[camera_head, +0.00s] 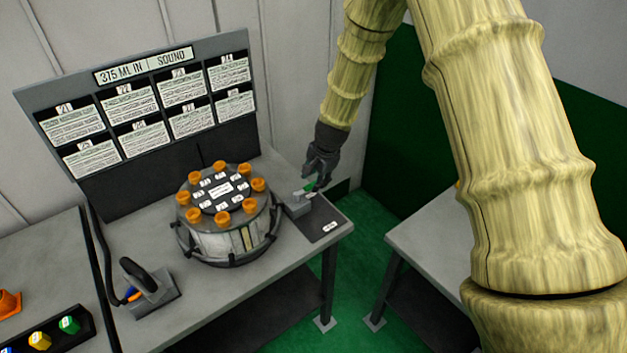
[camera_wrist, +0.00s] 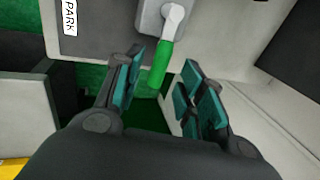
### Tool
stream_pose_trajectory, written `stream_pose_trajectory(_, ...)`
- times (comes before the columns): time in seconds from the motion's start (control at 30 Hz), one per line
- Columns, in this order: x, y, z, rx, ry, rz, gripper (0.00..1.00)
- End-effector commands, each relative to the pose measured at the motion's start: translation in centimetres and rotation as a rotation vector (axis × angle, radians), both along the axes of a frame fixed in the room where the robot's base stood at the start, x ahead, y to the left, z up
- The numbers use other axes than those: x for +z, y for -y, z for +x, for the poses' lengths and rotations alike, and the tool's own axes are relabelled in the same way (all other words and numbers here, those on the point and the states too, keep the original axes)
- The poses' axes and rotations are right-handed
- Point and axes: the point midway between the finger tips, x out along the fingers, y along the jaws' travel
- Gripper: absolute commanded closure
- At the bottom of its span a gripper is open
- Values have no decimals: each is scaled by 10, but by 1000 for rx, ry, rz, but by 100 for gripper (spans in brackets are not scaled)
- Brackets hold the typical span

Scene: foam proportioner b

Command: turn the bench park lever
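The park lever (camera_wrist: 161,66) has a green handle on a light grey pivot and sticks out from a grey block (camera_wrist: 150,15) in the wrist view. My gripper (camera_wrist: 160,85) is open, with one teal-padded finger on each side of the green handle's end and a visible gap on both sides. In the head view my gripper (camera_head: 316,178) is over the right end of the bench, and the green lever handle (camera_head: 310,186) shows just under it. A white label reading PARK (camera_wrist: 70,17) lies on the dark plate near the lever.
The bench (camera_head: 290,255) carries a round drum (camera_head: 222,240) with orange caps, left of the lever. A black-handled tool (camera_head: 148,285) stands further left. A label board (camera_head: 150,95) rises behind. Another table (camera_head: 430,235) stands to the right, across a gap of green floor.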

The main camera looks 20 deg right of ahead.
Motion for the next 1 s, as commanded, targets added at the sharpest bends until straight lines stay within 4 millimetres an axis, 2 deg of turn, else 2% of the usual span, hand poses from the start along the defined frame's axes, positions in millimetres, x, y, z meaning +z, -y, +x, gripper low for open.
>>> stream_pose_trajectory(0.3, -23, -3, 7, 1, 0, 0, 61)
stream_pose_trajectory(0.7, -27, -3, 8, 1, 0, 0, 61)
stream_pose_trajectory(0.77, -27, -3, 8, 1, 0, 0, 70)
stream_pose_trajectory(0.93, -27, -3, 8, 1, 0, 0, 100)
stream_pose_trajectory(1.0, -27, -3, 8, 1, 0, 0, 100)
